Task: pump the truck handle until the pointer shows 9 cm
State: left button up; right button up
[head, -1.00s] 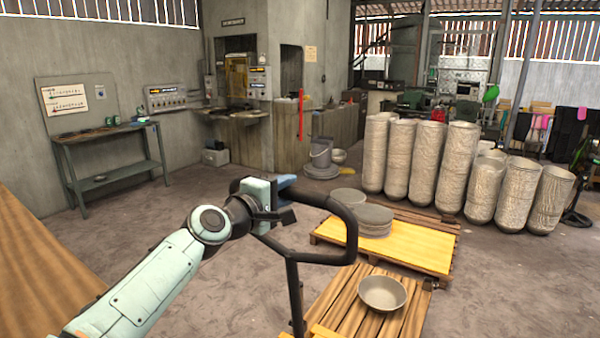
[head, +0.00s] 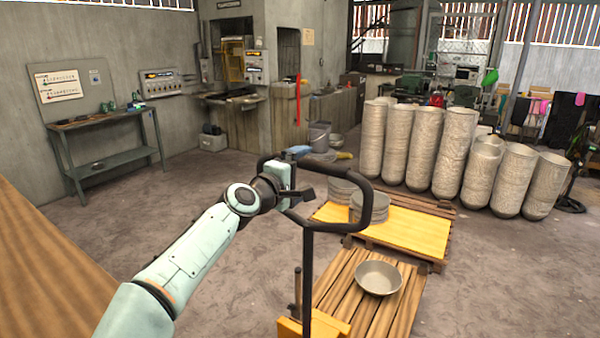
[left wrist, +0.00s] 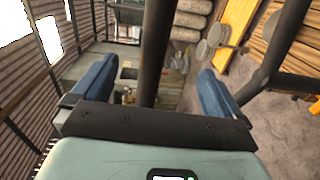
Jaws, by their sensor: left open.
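The truck handle (head: 378,208) is a black closed loop on a dark upright shaft, in the middle of the head view. Its shaft goes down to the yellow truck body (head: 312,326) at the bottom edge. My left gripper (head: 303,168) is at the left part of the loop. In the left wrist view its two blue fingers (left wrist: 157,82) stand wide apart, with a dark handle bar (left wrist: 157,45) passing between them. I cannot tell whether either finger touches the bar. I cannot make out the pointer or a scale. My right gripper is not in view.
A wooden pallet (head: 350,310) with a metal bowl (head: 378,277) is right of the shaft. Behind it a yellow-topped pallet (head: 410,235) bears stacked discs (head: 368,207). Tall rough cylinders (head: 400,145) stand behind.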

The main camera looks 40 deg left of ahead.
pick_arm(q)
jog(key=shift+s+r, duration=0.1)
jog(key=shift+r, duration=0.1)
dwell(0.3)
jog(key=shift+s+d, duration=0.1)
jog(key=shift+s, duration=0.15)
jog(key=s+d+b, duration=0.1)
jog(key=s+b, duration=0.1)
jog(key=s, duration=0.7)
jog(key=shift+s+r, duration=0.2)
jog(key=shift+r, duration=0.15)
